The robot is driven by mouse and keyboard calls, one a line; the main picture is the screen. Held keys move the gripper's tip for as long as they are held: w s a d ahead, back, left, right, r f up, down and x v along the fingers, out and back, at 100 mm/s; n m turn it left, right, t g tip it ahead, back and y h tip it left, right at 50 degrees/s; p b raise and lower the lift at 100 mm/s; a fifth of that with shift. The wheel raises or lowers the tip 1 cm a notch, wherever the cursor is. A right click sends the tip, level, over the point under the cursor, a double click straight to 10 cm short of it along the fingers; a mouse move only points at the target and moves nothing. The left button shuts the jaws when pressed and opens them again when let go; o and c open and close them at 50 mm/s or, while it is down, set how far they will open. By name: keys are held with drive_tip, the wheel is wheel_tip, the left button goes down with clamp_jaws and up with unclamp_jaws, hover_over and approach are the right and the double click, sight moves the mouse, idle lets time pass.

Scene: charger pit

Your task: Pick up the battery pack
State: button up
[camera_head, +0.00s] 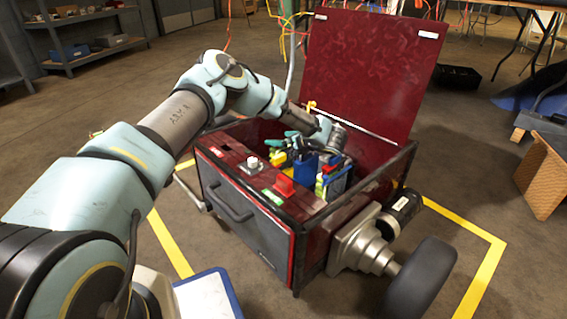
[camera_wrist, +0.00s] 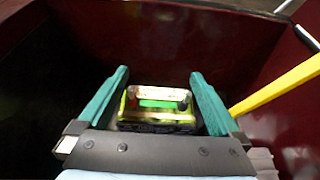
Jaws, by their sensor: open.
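In the wrist view, the battery pack (camera_wrist: 157,104) is a small yellow-green block with a green strip and a pale band on its top. It lies between the two teal fingers of my gripper (camera_wrist: 160,76), which are apart, one on each side. I cannot tell whether either finger touches it. Its lower part is hidden by my gripper's palm. In the head view, my gripper (camera_head: 291,141) reaches down into the open dark red box (camera_head: 375,172), among coloured parts. I cannot pick out the battery pack for certain there.
The box's raised lid (camera_head: 370,65) stands behind my arm. A blue block (camera_head: 306,170) and a red switch (camera_head: 284,186) are near the box's front. A yellow bar (camera_wrist: 280,90) slants right of my gripper in the wrist view. A black wheel (camera_head: 425,280) sticks out at right.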

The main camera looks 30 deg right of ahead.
drive_tip(key=shift+x, duration=0.8)
clamp_jaws()
drive_tip(key=shift+r, duration=0.15)
